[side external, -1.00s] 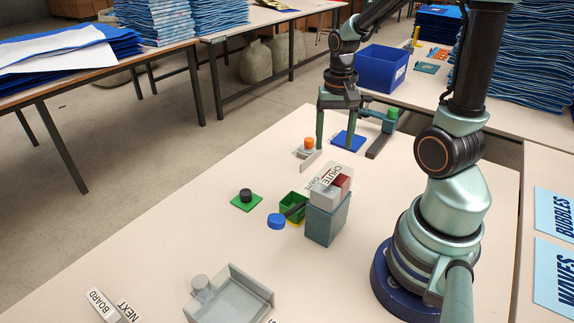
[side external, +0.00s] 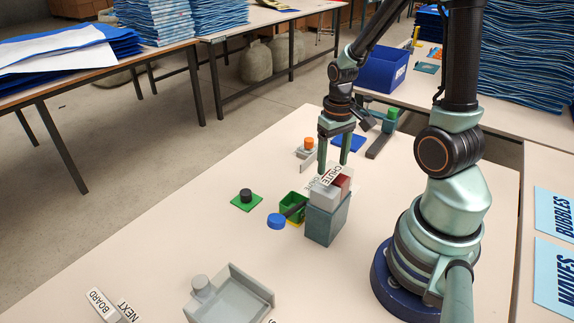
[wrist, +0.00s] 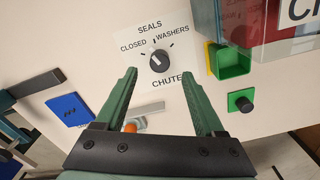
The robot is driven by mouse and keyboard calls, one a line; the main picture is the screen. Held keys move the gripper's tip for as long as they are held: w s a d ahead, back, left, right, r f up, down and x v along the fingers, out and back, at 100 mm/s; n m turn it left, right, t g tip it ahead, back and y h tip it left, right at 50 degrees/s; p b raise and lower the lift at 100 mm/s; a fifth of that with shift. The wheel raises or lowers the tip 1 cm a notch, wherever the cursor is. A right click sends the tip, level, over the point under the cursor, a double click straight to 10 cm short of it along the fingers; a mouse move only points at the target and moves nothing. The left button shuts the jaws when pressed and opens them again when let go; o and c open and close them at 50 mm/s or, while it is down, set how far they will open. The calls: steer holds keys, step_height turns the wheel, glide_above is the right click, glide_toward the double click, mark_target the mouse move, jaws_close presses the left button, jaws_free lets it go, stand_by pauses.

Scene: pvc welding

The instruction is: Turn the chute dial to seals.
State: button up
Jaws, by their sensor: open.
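The chute dial (wrist: 160,61) is a round black knob with a white pointer mark on a white plate lettered CLOSED, SEALS, WASHERS and CHUTE (wrist: 168,82). The pointer leans up and left; I cannot tell exactly which mark it meets. My gripper (wrist: 159,78) is open and empty, its green fingers to either side below the knob in the wrist view, apart from it. In the side view my gripper (side external: 333,167) hangs behind the chute box (side external: 327,218). The knob is not clearly visible there.
A green bin (wrist: 232,60) and a black knob on a green square (wrist: 241,102) lie right of the dial plate. A blue square (wrist: 70,112) lies left. An orange-topped piece (side external: 308,145) stands behind my gripper. A grey tray (side external: 236,295) sits nearer the camera.

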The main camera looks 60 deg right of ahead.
steer(key=shift+f, duration=3.45)
